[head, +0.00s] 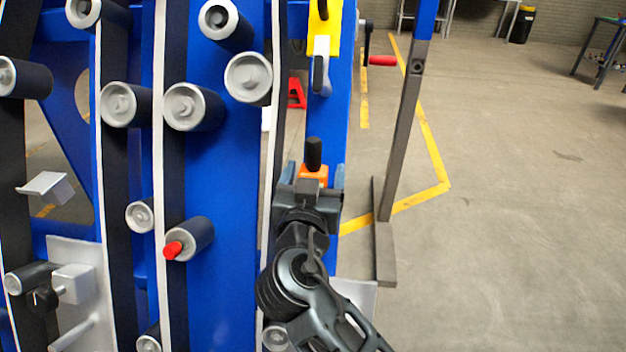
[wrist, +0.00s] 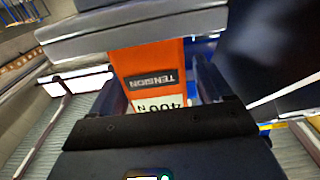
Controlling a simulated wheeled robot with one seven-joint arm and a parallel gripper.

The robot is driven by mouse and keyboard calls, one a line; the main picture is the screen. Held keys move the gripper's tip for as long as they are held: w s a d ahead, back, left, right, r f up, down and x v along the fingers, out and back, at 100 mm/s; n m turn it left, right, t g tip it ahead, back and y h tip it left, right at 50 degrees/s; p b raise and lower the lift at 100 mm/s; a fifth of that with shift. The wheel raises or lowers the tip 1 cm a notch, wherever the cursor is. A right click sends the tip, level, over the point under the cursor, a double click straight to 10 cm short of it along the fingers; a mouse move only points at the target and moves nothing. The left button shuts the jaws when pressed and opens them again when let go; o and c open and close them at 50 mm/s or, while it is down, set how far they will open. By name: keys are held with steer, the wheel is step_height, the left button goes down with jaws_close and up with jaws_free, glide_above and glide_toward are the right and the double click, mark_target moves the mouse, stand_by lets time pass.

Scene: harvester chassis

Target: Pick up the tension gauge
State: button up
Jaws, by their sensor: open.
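The tension gauge (head: 314,175) is an orange block at the blue chassis's right upright, in the middle of the head view. A black knob (head: 313,153) rises just above it; I cannot tell if it belongs to the gauge. In the wrist view the gauge (wrist: 150,66) shows an upside-down "TENSION" label and a white "400 N" plate. My gripper (head: 313,177) is open, with one blue finger on each side of the gauge. Whether the fingers touch it is unclear. My gripper's body hides the gauge's lower part in the head view.
The blue chassis (head: 237,200) carries dark belts and several grey rollers to the left; one roller has a red tip (head: 173,250). A yellow bracket (head: 324,30) is above the gauge. A grey post (head: 400,150) stands to the right.

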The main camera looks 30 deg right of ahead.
steer(key=shift+w+d, duration=0.1)
steer(key=c, duration=1.2)
steer(key=shift+c, duration=1)
steer(key=shift+r, duration=0.1)
